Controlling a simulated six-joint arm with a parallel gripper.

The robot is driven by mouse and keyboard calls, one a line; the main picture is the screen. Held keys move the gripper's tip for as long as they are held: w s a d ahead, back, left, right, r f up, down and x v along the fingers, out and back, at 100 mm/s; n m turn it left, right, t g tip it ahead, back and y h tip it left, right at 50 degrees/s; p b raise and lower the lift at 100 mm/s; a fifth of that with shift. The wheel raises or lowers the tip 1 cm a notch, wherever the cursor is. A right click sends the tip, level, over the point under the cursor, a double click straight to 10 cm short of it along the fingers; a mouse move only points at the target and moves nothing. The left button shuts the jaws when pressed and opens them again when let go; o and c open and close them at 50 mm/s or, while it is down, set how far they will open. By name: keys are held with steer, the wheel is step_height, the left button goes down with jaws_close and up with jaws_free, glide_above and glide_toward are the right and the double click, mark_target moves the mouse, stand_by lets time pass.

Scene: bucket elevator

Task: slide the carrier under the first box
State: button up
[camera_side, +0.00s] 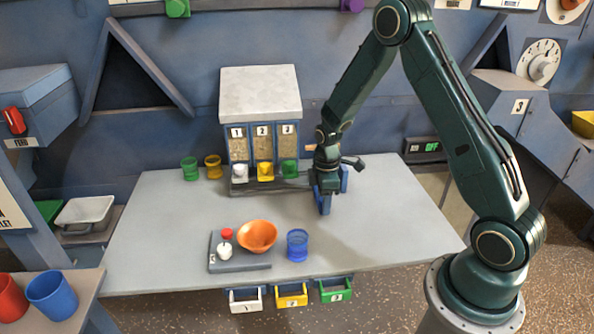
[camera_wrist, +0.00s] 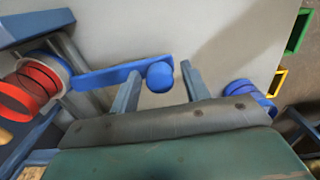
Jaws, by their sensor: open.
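In the wrist view a blue bar (camera_wrist: 105,74) ends in a round blue knob (camera_wrist: 160,76); it looks like the carrier's handle. Its other end meets a blue-and-white ring beside a red ring-shaped part (camera_wrist: 38,78) at the left. My gripper (camera_wrist: 161,92) is open, with one finger on each side of the knob; I cannot tell whether they touch it. In the side view my gripper (camera_side: 327,203) is low at the right end of the dark rail (camera_side: 290,185), hiding most of the carrier. The first box (camera_side: 237,143), marked 1, is left of it, above a white cup (camera_side: 240,172).
Boxes 2 (camera_side: 262,141) and 3 (camera_side: 287,140) stand between my gripper and the first box. An orange bowl (camera_side: 257,235) and a blue cup (camera_side: 297,245) stand nearer the front. The table's right front is clear.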

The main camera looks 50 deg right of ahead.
steer(key=c, duration=0.7)
steer(key=shift+w, duration=0.1)
steer(key=shift+w+a, duration=3.85)
steer(key=shift+a, duration=0.05)
steer(key=o, duration=0.7)
steer(key=shift+o, duration=0.2)
